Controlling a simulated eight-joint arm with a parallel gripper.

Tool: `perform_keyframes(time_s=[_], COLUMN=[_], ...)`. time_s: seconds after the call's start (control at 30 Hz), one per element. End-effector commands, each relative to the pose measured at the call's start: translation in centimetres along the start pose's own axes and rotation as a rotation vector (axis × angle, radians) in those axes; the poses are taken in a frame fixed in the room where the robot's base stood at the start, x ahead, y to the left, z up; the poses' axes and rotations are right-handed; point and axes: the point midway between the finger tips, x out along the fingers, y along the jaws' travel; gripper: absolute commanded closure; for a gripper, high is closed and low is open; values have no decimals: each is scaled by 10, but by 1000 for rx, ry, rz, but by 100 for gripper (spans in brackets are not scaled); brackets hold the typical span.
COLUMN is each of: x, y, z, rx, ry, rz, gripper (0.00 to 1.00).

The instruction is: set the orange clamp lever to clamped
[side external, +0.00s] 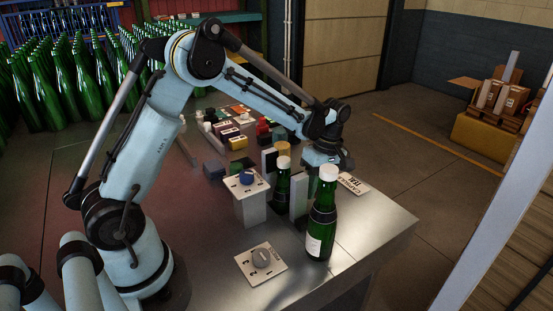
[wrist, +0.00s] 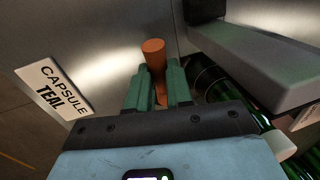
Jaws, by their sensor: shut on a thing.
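The orange clamp lever (wrist: 154,52) stands up between the fingers in the wrist view, its rounded end showing beyond the fingertips. My gripper (wrist: 158,85) is shut on the lever, with one teal finger on each side. In the side external view my gripper (side external: 322,160) is low over the far right part of the table, behind the bottles, and the lever is hidden there. A grey metal block (wrist: 265,60) lies to the right of the lever in the wrist view. I cannot tell which setting the lever is at.
A green bottle with a white cap (side external: 322,222) stands near the table's front edge. Another green bottle (side external: 282,185) stands beside a grey post (side external: 299,195). A "CAPSULE TEAL" label (wrist: 53,88) lies left of my gripper. A dial plate (side external: 260,263) lies in front; the table's right corner is clear.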

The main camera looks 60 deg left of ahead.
Motion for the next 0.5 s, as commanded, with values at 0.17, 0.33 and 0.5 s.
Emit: perform_keyframes(time_s=[0.17, 0.33, 0.5], x=[0, 0, -1], y=[0, 0, 2], z=[0, 0, 0], rx=[0, -9, -54], ry=[0, -2, -10], rz=[0, 0, -1], gripper=[100, 100, 100])
